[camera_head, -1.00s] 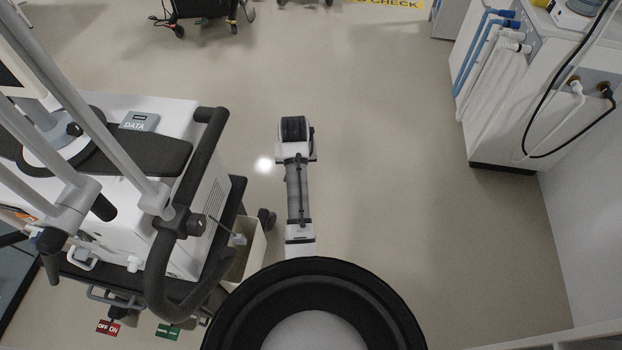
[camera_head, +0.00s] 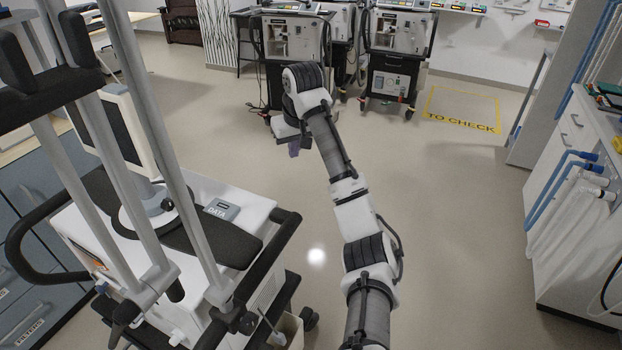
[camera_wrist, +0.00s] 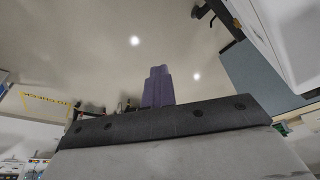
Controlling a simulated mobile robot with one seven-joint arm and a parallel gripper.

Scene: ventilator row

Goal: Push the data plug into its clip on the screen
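My gripper (camera_head: 294,148) is at the end of my raised arm, over open floor and to the right of the near ventilator. A narrow purple stepped shape (camera_wrist: 158,88) sticks out past the dark bar in the wrist view; I cannot tell whether it is closed fingers or a held thing. A grey block marked DATA (camera_head: 222,209) sits on the ventilator's white top, well away from my gripper. I cannot make out a plug or the screen's clip.
The near ventilator's black handle rail (camera_head: 268,258) and grey poles (camera_head: 105,140) stand at the left. More ventilators (camera_head: 398,55) stand at the back. A yellow TO CHECK floor outline (camera_head: 462,124) lies at back right. A white cabinet (camera_head: 570,235) with hoses is at right. The middle floor is clear.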

